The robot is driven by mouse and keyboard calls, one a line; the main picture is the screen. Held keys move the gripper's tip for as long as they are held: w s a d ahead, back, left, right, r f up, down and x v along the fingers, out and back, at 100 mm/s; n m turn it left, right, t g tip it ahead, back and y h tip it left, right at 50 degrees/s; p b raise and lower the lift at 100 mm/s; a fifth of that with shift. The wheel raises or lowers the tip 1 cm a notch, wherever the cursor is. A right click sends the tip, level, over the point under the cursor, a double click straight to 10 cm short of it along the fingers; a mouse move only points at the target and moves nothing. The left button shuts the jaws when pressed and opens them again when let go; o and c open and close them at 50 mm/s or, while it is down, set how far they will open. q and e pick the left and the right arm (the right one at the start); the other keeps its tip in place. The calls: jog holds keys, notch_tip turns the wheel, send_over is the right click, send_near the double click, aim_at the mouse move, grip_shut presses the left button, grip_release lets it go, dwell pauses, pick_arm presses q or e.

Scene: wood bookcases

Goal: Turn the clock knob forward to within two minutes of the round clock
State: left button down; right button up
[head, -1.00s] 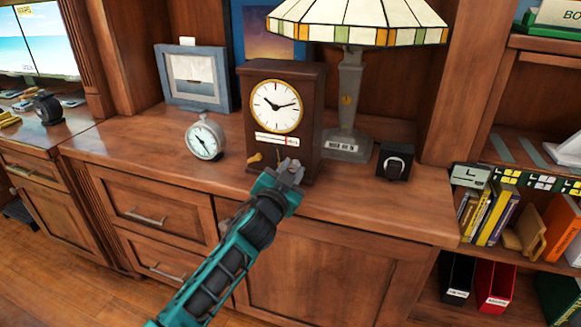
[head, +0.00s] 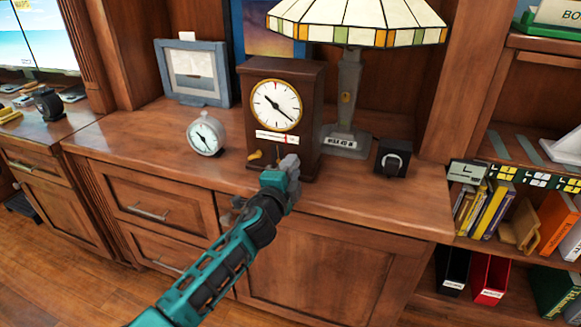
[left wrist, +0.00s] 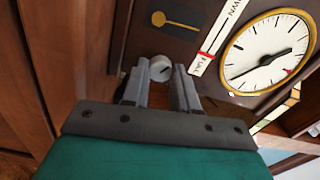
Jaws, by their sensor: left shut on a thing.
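The brown wooden clock (head: 312,110) stands on the counter. Its white dial (head: 275,104) has one hand toward the upper left and the longer one toward the lower right. The small silver round clock (head: 205,135) stands to its left, its hands pointing in similar directions. My left gripper (head: 290,162) is at the wooden clock's lower front. My right gripper is not in view.
A stained-glass lamp (head: 348,95) stands behind right, a black box with a dial (head: 393,158) further right. A picture frame (head: 193,74) leans behind the round clock. The counter's front right is clear.

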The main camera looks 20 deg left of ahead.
pick_arm(q)
jog(key=shift+m+p, duration=0.35)
jog(key=shift+m, duration=1.75)
jog(key=c, duration=0.9)
grip_release()
jog(key=shift+o, duration=0.2)
jog(key=shift+s, duration=0.1)
jog(key=s+p, duration=0.1)
jog(key=s, duration=1.1)
jog(key=shift+s+a, duration=0.25)
jog(key=shift+s, duration=0.1)
